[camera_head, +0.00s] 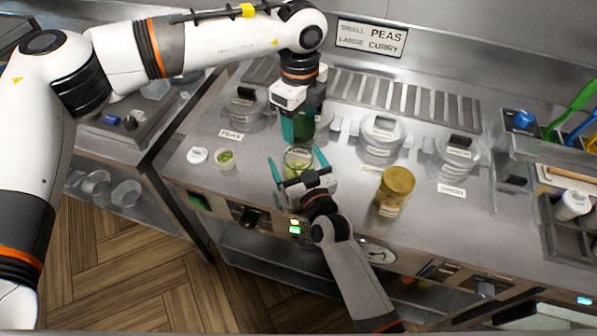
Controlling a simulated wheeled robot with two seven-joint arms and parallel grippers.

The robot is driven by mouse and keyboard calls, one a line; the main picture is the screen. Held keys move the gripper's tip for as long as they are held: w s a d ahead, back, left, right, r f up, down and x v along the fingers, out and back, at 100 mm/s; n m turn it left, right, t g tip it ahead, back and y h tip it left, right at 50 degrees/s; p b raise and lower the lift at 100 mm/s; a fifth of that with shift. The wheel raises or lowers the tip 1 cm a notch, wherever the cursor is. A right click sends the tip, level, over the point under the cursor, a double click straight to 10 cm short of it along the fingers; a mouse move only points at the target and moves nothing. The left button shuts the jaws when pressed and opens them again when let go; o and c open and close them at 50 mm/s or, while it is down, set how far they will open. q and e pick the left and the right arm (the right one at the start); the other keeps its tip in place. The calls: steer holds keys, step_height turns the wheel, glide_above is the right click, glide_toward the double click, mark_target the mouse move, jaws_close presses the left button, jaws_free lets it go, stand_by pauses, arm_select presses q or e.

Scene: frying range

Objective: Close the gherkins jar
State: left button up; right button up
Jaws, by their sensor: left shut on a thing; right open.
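A clear glass jar (297,160) with greenish contents, seemingly the gherkins jar, stands on the steel counter near its front edge. Its mouth looks uncovered. My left gripper (301,133) is shut on a round dark green lid (304,124), just behind and above the jar, apart from its mouth as far as I can tell. My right gripper (298,164) is open, with one teal finger on each side of the jar. Whether the fingers touch the glass cannot be told. The gripper's body hides the lower front of the jar.
A small tub with green contents (225,159) and a white lid (197,155) lie to the left. Lidded pots (381,136) are sunk in the counter behind. A utensil rack (560,150) is at far right.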

arm_select(q)
steer(key=shift+s, duration=0.1)
arm_select(e)
steer(key=c, duration=1.5)
arm_select(q)
glide_above(300, 147)
steer(key=s, duration=0.3)
steer(key=shift+w+f, duration=0.1)
steer(key=shift+f, duration=2.35)
steer(key=shift+f, duration=0.1)
steer(key=shift+f, duration=0.8)
steer(key=shift+f, duration=0.55)
